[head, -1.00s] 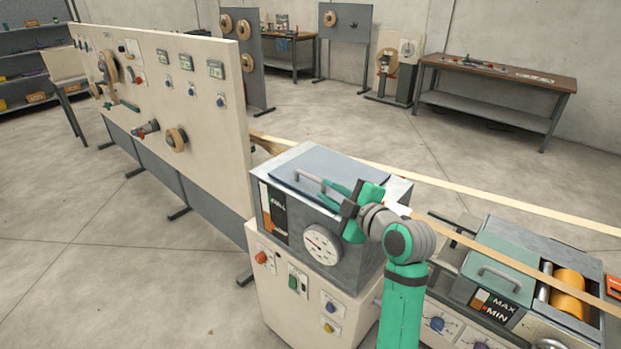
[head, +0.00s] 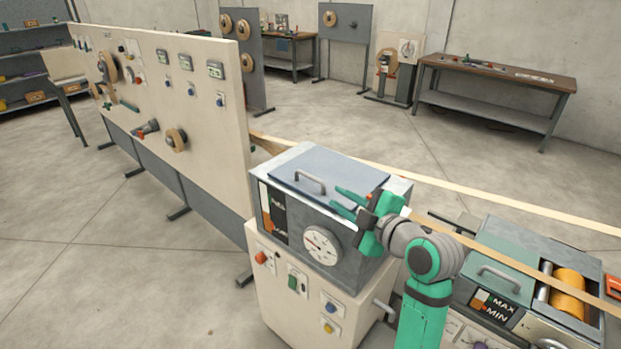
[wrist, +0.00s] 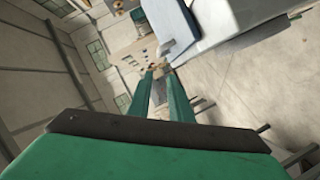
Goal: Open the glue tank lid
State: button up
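A grey tank (head: 350,240) with a round dial and a level label stands on a cream cabinet. Its blue-grey lid (head: 345,178) lies flat on top and looks closed. A grey bar handle (head: 311,181) stands on the lid's left part. My green gripper (head: 345,202) is at the tank's right front edge, right of the handle and apart from it. Its two fingers are spread and empty. In the wrist view the fingers (wrist: 161,85) show a gap between them, and a blue-grey panel, probably the lid (wrist: 171,30), is beyond them.
A second tank with a green lid (head: 510,255), a MAX/MIN label and an orange roller (head: 567,290) stands at right. A paper strip (head: 480,195) runs behind the tanks. A cream control panel (head: 205,125) stands at left. The floor (head: 110,255) at front left is clear.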

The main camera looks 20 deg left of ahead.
jog(key=v, duration=0.6)
jog(key=shift+a, duration=0.1)
dwell(0.3)
